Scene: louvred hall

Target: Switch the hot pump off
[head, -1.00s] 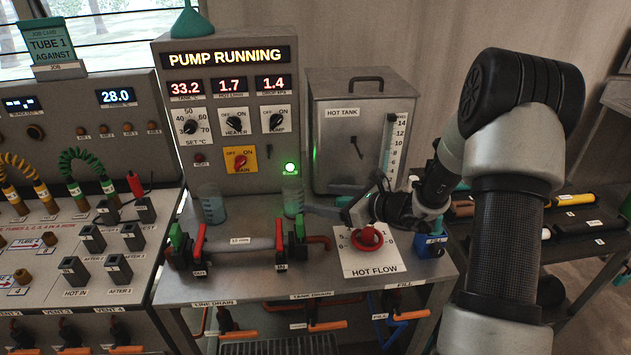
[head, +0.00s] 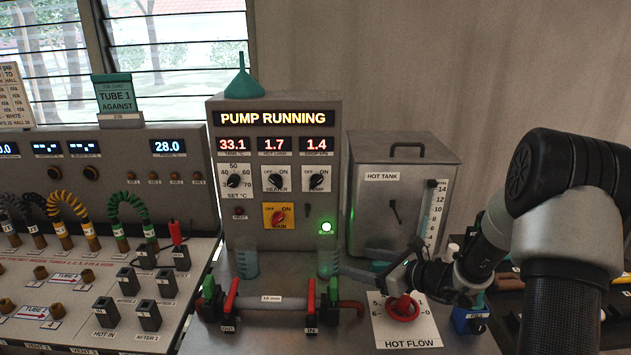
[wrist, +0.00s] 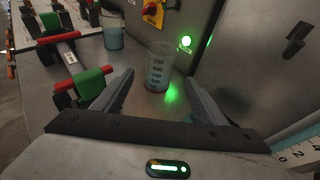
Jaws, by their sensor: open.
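The grey control cabinet (head: 280,235) stands in the middle of the head view, with PUMP RUNNING lit on its display (head: 275,119). The pump knob (head: 317,181) is a black dial on a white OFF/ON plate, right of the similar heater knob (head: 274,181). Its pointer appears turned toward ON, but is small. My gripper (head: 362,269) is low in front of the hot tank, below and right of the pump knob and apart from it. In the wrist view, my gripper (wrist: 160,85) is open and empty, with a beaker (wrist: 158,70) beyond the fingers. The pump knob is outside that view.
The red and yellow main switch (head: 278,216) sits below the heater knob. A green lamp (head: 326,227) glows above the beaker. The hot tank (head: 400,165) stands right of the cabinet. The red hot flow knob (head: 402,308) lies below my gripper. A tube with clamps (head: 270,303) crosses the front.

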